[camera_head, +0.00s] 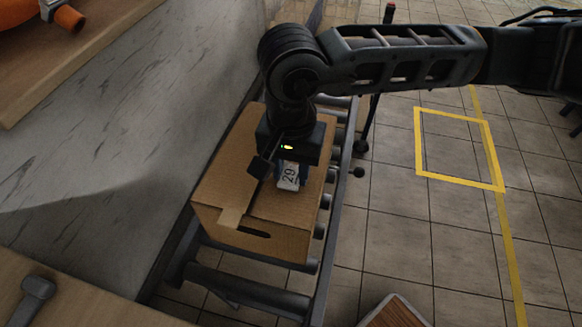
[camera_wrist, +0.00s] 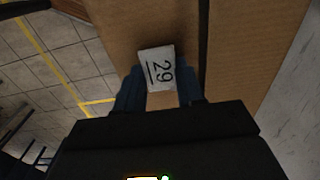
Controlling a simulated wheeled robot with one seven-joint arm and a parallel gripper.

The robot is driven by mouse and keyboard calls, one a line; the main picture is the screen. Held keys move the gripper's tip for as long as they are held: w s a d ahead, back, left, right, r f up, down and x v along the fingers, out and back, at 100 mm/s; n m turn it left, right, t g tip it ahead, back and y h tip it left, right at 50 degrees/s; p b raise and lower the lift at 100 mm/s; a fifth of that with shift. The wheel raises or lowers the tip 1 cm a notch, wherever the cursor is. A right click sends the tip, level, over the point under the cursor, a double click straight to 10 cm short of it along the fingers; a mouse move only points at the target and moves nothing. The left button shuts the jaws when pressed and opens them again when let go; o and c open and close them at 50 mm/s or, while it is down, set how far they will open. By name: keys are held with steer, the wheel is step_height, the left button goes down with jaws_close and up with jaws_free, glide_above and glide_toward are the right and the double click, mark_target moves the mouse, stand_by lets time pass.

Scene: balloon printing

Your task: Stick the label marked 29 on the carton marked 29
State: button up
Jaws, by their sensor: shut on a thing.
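The white label marked 29 (camera_head: 288,176) is between the fingers of my gripper (camera_head: 290,182), over the top of a brown cardboard carton (camera_head: 235,190). In the wrist view the label (camera_wrist: 157,68) sticks out past the blue fingertips of my gripper (camera_wrist: 160,92), with the number readable sideways. The carton top (camera_wrist: 255,45) fills much of that view behind it. I cannot tell whether the label touches the carton. No number shows on the carton's visible faces; part of its top is hidden by my arm.
The carton stands on a roller conveyor (camera_head: 250,290) beside a grey wall (camera_head: 120,150). A wooden surface with an orange object (camera_head: 68,18) is at top left, and another wooden surface with a dark tool (camera_head: 35,292) is at bottom left. Tiled floor with a yellow square (camera_head: 460,182) lies right.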

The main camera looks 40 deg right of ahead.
steer(key=shift+f, duration=0.2)
steer(key=o, duration=1.1)
steer(key=shift+r+p, duration=1.3)
steer(key=shift+r, duration=2.7)
